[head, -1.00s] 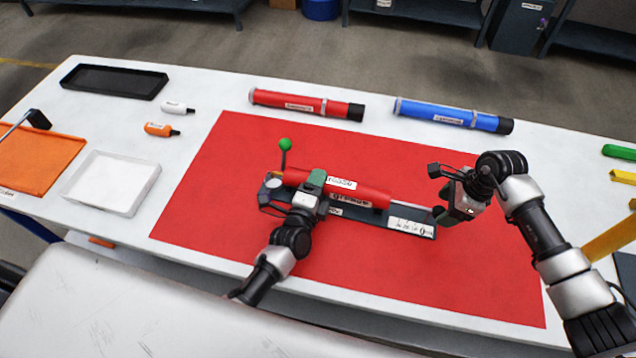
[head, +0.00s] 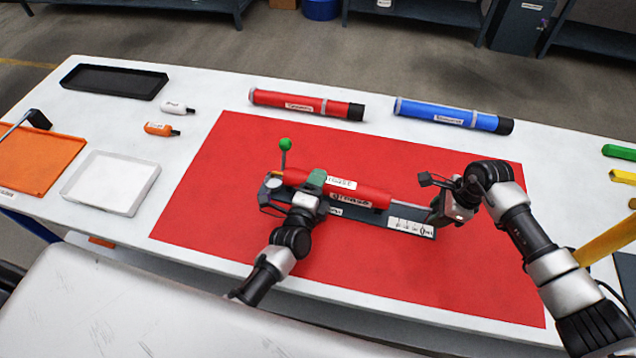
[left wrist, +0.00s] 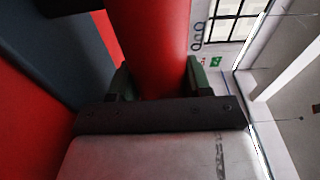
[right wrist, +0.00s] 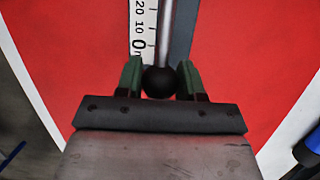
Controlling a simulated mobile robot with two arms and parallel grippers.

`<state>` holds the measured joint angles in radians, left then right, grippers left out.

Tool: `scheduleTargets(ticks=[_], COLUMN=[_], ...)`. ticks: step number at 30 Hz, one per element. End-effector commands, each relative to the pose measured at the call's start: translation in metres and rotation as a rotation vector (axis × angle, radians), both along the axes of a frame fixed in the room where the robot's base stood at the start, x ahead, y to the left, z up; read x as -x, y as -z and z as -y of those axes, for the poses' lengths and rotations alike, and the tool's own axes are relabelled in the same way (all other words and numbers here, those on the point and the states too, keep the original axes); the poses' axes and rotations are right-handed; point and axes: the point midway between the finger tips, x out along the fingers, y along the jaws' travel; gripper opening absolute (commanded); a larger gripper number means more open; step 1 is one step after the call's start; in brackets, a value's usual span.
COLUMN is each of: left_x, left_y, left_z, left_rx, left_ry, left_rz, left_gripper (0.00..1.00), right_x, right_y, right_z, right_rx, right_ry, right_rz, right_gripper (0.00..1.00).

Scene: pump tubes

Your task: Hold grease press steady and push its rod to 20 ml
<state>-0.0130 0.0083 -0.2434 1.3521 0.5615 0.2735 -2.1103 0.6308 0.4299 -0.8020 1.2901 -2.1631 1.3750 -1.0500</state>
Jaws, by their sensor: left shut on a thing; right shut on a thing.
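The grease press, a red cylinder (head: 355,194) on a dark base with a gauge and a green-knobbed lever (head: 285,145), lies on the red mat. My left gripper (head: 315,184) is shut on the press body near its left part; the left wrist view shows the red cylinder (left wrist: 152,45) between its green fingers. My right gripper (head: 438,212) is at the press's right end. In the right wrist view its green fingers are shut on the black ball knob (right wrist: 159,82) of the metal rod (right wrist: 165,35). Beside the rod the scale (right wrist: 140,30) shows 20, 10 and 0; the knob is just beyond 0.
A red tube (head: 305,104) and a blue tube (head: 453,115) lie behind the mat (head: 430,285). A white tray (head: 110,183), an orange tray (head: 35,160), a black tray (head: 113,80) and two small bottles are on the left. The front of the mat is clear.

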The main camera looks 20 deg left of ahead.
Motion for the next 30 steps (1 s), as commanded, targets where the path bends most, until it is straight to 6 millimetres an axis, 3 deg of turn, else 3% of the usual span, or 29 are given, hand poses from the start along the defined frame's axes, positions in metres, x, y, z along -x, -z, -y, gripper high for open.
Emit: scheduleTargets(ticks=[30], left_x=[0.001], left_y=[0.002], left_z=[0.001], left_rx=[-0.001], left_ry=[0.003], left_rz=[-0.004], left_gripper=[0.0], right_x=[0.0], right_y=[0.0], right_z=[-0.019], right_rx=[-0.004], right_ry=[-0.003], right_rz=[0.0], right_gripper=[0.13])
